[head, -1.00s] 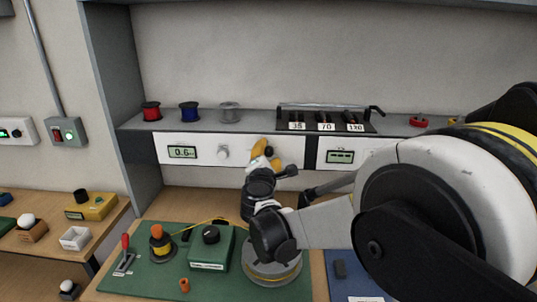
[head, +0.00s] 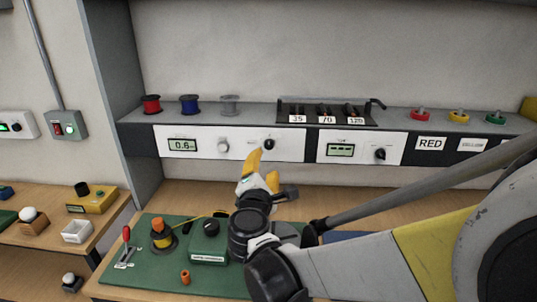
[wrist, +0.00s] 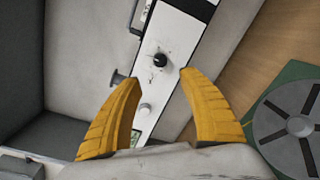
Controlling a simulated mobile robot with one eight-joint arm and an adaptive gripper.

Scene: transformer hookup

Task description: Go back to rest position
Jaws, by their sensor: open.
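My gripper (head: 261,168) is in front of the left white instrument panel (head: 221,146) in the head view, just below its black knob (head: 268,143). In the wrist view the two yellow fingers of my gripper (wrist: 158,92) stand wide apart with nothing between them. The black knob (wrist: 160,60) shows beyond the fingertips, apart from them. The panel's display (head: 182,145) reads 0.6.
Red (head: 151,104), blue (head: 189,104) and clear (head: 229,105) spools stand on the shelf. Free space lies before the wall.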

